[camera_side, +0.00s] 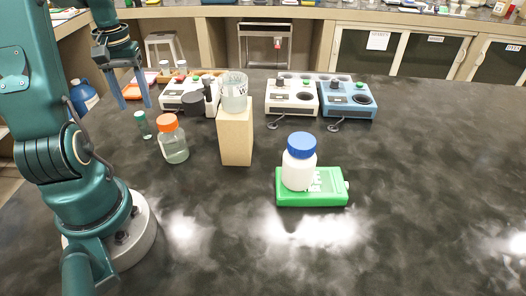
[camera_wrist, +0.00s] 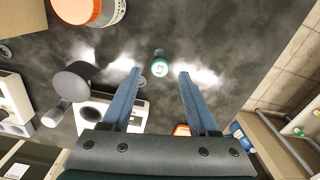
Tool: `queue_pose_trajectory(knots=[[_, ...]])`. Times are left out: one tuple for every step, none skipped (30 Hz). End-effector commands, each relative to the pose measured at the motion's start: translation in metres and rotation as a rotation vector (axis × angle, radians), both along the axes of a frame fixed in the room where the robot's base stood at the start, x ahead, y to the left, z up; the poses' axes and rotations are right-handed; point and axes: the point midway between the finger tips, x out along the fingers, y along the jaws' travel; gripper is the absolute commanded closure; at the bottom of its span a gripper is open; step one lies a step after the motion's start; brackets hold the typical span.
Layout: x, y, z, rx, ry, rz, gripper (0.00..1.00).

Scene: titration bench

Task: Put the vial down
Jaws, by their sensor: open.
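In the wrist view the vial (camera_wrist: 159,66) shows from above, cap toward the camera, in the gap between the fingertips. My gripper (camera_side: 136,105) is open and empty. Its two blue fingers point down from above and behind the vial in the side view. In the wrist view the fingers (camera_wrist: 159,73) are spread on either side, and no contact with the vial shows.
The orange-capped bottle (camera_side: 172,139) stands close right of the vial. A wooden block (camera_side: 235,137) carries a glass beaker (camera_side: 234,92). A white bottle with a blue cap (camera_side: 299,162) stands on a green device (camera_side: 328,187). Stirrer units (camera_side: 347,99) line the back. The front bench is clear.

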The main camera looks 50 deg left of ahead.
Motion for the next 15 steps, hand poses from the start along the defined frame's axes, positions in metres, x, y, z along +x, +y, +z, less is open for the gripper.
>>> queue_pose_trajectory(knots=[[0.001,0.001,0.011,0.006,-0.003,0.0,0.4],[0.001,0.001,0.017,0.006,-0.003,0.0,0.4],[0.0,0.001,0.023,0.005,-0.003,0.0,0.4],[0.0,0.001,0.028,0.005,-0.003,0.0,0.4],[0.0,0.001,0.032,0.005,-0.002,0.0,0.4],[0.0,0.001,0.037,0.004,-0.002,0.0,0.4],[0.0,0.001,0.04,0.004,-0.002,0.0,0.4],[0.0,0.001,0.043,0.002,-0.002,0.0,0.4],[0.0,0.0,0.046,0.002,-0.001,0.0,0.4],[0.0,0.0,0.048,0.001,-0.001,-0.001,0.4],[0.001,-0.001,0.049,0.002,-0.002,-0.004,0.4],[0.003,-0.004,0.052,0.006,-0.003,-0.015,0.4],[0.006,-0.008,0.054,0.012,-0.007,-0.028,0.4],[0.009,-0.013,0.056,0.019,-0.01,-0.045,0.4],[0.015,-0.023,0.06,0.033,-0.019,-0.077,0.4]])
